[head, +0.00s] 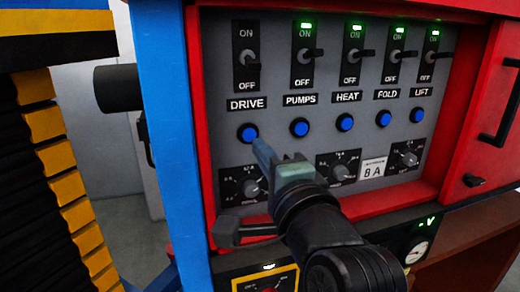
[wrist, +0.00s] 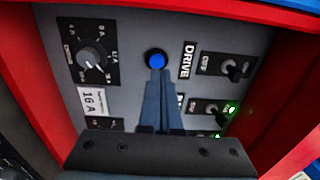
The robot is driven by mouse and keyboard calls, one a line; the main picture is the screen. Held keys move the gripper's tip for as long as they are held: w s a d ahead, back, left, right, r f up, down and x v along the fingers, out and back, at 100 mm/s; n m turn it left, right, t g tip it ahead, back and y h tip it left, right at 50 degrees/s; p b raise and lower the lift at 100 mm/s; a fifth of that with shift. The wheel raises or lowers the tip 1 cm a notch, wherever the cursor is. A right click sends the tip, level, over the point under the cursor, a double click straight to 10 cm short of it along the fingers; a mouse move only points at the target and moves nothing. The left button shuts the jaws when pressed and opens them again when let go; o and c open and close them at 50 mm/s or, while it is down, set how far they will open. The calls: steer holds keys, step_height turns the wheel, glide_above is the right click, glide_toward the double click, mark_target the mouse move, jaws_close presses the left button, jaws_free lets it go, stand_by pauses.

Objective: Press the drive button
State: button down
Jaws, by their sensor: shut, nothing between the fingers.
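The drive button (head: 247,132) is a round blue button in a black ring, under the DRIVE label (head: 246,104) at the left of the grey panel. It also shows in the wrist view (wrist: 156,60), at the top middle. My gripper (head: 262,148) is shut and empty, its blue-grey fingertips just below and right of the button in the head view. The drive switch (head: 247,58) above shows no green light.
The blue pumps button (head: 300,127), heat button (head: 345,122), fold button (head: 383,118) and lift button (head: 417,116) continue the row. Their switches above have green lights lit. A black dial (head: 252,188) sits below the drive button. A red frame (head: 203,130) surrounds the panel.

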steer(key=shift+b+v, duration=1.3)
steer(key=shift+v, duration=3.25)
steer(key=s+a+r+n+t+h+b, duration=0.1)
steer(key=s+r+n+t+h+b, duration=0.1)
steer(key=r+n+t, duration=0.3)
steer(key=s+a+r+n+t+h+b, duration=0.1)
steer(key=s+r+n+t+h+b, duration=0.1)
steer(key=s+r+n+t, duration=0.3)
step_height(320, 180, up, 3)
steer(key=n+h, duration=0.1)
steer(key=n, duration=0.3)
steer(key=shift+a+f+h, duration=0.25)
steer(key=shift+a+h, duration=0.05)
